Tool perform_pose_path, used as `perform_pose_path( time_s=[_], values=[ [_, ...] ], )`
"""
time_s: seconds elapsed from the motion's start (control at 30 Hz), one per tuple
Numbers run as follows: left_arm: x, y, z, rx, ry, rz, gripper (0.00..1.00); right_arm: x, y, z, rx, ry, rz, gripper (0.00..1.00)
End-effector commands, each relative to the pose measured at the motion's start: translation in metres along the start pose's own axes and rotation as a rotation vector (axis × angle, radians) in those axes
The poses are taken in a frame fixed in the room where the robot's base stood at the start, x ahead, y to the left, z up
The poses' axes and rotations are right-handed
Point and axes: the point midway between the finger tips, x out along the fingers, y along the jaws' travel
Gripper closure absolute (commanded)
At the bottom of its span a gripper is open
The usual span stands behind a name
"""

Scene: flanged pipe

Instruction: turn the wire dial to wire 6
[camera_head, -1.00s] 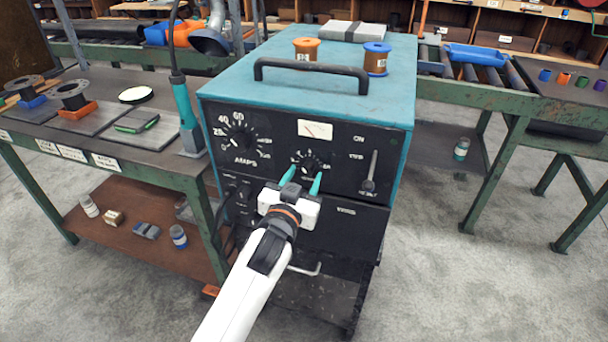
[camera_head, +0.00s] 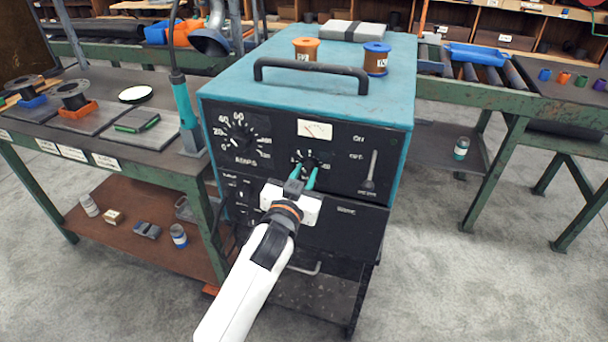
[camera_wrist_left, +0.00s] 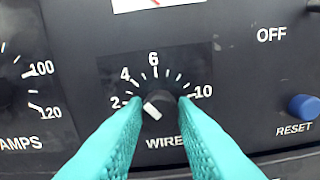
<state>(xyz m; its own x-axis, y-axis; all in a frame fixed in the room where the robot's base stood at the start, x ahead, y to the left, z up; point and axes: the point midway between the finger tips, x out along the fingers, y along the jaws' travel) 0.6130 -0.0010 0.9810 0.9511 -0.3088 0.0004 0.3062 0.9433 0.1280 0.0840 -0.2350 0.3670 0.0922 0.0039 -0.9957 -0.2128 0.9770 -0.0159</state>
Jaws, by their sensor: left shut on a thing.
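The wire dial (camera_head: 307,161) is a small black knob on the front panel of the teal-topped machine. In the left wrist view the wire dial (camera_wrist_left: 158,103) sits below a scale with 2 at left, 6 at top and 10 at right. Its white mark slants from upper left to lower right, left of centre, and its upper end is on the 2 side, away from 6. My left gripper (camera_head: 302,173) is shut on the knob, with a teal finger on each side. The fingers (camera_wrist_left: 157,110) hide parts of the knob's sides. My right gripper is not in view.
The amps dial (camera_head: 239,138) is left of the wire dial. A lever switch (camera_head: 370,176) and a blue reset button (camera_wrist_left: 304,107) are to the right. A black handle (camera_head: 311,68) and two wire spools (camera_head: 376,58) are on the machine's top. A workbench (camera_head: 150,155) stands at left.

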Motion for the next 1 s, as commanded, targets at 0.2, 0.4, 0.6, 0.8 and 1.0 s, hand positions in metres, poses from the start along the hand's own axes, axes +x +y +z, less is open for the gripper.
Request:
perform_pose_path(
  time_s=[0.2,0.4,0.6,0.8,1.0],
  values=[
    [0.000,0.001,0.002,0.126,0.002,0.000,0.98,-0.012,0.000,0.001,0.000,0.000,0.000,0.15],
    [0.000,0.000,0.002,0.286,0.002,-0.001,0.98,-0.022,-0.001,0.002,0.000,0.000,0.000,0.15],
    [0.000,0.000,0.001,0.440,0.002,0.000,0.98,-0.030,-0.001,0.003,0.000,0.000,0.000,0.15],
    [0.000,-0.001,0.001,0.558,0.001,-0.001,0.98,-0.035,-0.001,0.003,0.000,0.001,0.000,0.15],
    [0.000,-0.001,0.000,0.630,0.001,-0.001,0.98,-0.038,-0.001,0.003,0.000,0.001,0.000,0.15]
  ],
)
